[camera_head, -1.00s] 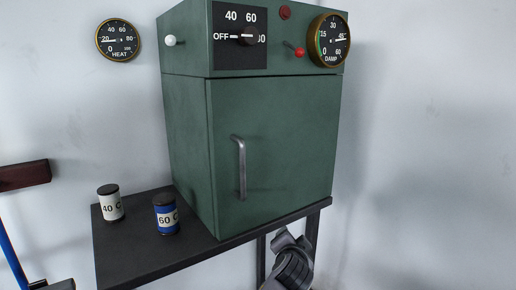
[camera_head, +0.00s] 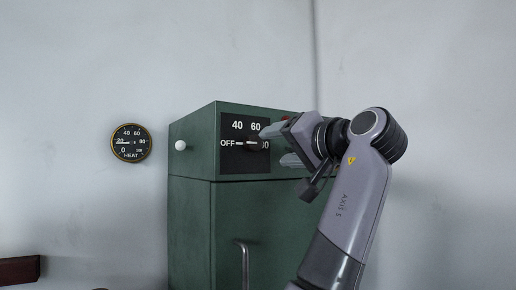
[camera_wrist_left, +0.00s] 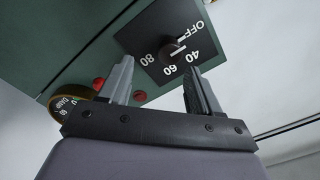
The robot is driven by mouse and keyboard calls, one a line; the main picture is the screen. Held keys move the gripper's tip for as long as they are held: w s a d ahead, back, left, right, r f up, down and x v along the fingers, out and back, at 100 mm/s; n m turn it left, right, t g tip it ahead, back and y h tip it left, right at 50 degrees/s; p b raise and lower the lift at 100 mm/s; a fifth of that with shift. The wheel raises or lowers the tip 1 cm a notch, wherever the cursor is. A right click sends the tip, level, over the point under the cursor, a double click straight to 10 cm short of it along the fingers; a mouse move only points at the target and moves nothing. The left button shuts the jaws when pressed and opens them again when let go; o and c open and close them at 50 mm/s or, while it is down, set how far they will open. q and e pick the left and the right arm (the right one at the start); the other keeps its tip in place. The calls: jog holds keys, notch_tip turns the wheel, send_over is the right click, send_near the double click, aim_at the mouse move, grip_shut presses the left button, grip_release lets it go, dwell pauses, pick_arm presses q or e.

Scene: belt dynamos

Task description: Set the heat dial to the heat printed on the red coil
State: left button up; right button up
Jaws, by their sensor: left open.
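The heat dial (camera_head: 252,144) is a dark knob on a black plate marked OFF, 40, 60 and 80, on the upper front of a green cabinet. Its white pointer is toward OFF. The wrist view also shows the dial (camera_wrist_left: 172,49). The red coil is not in view. My right gripper is not in view.
The round HEAT gauge (camera_head: 131,142) on the wall reads about 20. A white knob (camera_head: 180,145) is on the cabinet's side. The cabinet door handle (camera_head: 243,265) is below. The wrist view shows the DAMP gauge (camera_wrist_left: 68,103), a red knob (camera_wrist_left: 98,84) and a red disc (camera_wrist_left: 139,96).

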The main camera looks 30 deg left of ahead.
aim_at(257, 143)
pick_arm(q)
jog(key=shift+g, duration=0.3)
jog(key=x, duration=0.4)
jog(key=r+x, duration=0.1)
jog(key=x, duration=0.1)
jog(key=shift+s+a+r+p, duration=0.1)
jog(key=shift+s+a+p, duration=0.15)
jog(key=shift+a+p, duration=0.2)
jog(key=c, duration=1)
